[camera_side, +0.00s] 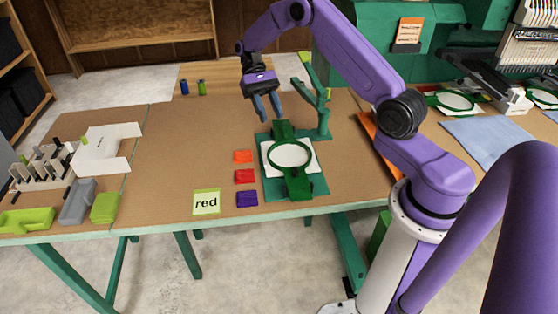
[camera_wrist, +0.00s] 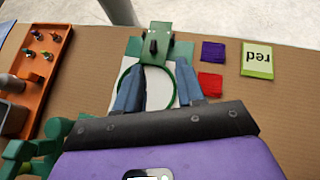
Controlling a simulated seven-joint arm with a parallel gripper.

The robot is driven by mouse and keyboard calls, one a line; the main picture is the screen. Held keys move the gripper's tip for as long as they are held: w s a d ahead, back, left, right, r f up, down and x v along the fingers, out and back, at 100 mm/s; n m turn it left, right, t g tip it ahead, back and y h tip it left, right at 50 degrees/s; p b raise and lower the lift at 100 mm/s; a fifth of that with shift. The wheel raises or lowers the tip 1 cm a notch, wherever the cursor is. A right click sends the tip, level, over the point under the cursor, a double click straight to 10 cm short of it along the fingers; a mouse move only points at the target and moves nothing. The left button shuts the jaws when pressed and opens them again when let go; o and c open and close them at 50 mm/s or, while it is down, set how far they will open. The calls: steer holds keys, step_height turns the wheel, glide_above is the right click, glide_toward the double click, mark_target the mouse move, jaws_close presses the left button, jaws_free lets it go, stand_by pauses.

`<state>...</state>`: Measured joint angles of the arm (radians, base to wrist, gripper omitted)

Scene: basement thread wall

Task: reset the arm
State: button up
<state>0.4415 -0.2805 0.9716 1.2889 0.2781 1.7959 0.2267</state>
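My purple arm reaches over the table from the right in the side view. My gripper (camera_side: 267,106) points down above the back end of the green hoop fixture (camera_side: 298,184). Its two blue-grey fingers are apart with nothing between them. In the wrist view my gripper (camera_wrist: 160,88) also shows its fingers spread, with the hoop fixture (camera_wrist: 160,45) beyond them. The green ring lies on white cloth in the fixture, partly hidden by the fingers in the wrist view.
Orange, red and purple patches (camera_side: 246,199) lie left of the fixture, near a card reading "red" (camera_side: 206,202). A green post (camera_side: 322,100) stands close right of my gripper. An orange tray (camera_wrist: 35,60) holds several small pieces. The table's middle left is clear.

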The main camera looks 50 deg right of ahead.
steer(key=s+a+r+n+t+h, duration=0.2)
steer(key=s+a+r+n+h, duration=0.25)
steer(key=a, duration=0.35)
steer(key=s+a+r+n+t, duration=0.1)
steer(key=s+n+t, duration=0.3)
steer(key=s, duration=0.8)
steer(key=s+a+r+n+t, duration=0.2)
steer(key=s+n+t, duration=0.1)
steer(key=s+n, duration=0.6)
steer(key=s, duration=0.3)
steer(key=shift+s+t, duration=0.2)
steer(key=shift+t, duration=0.2)
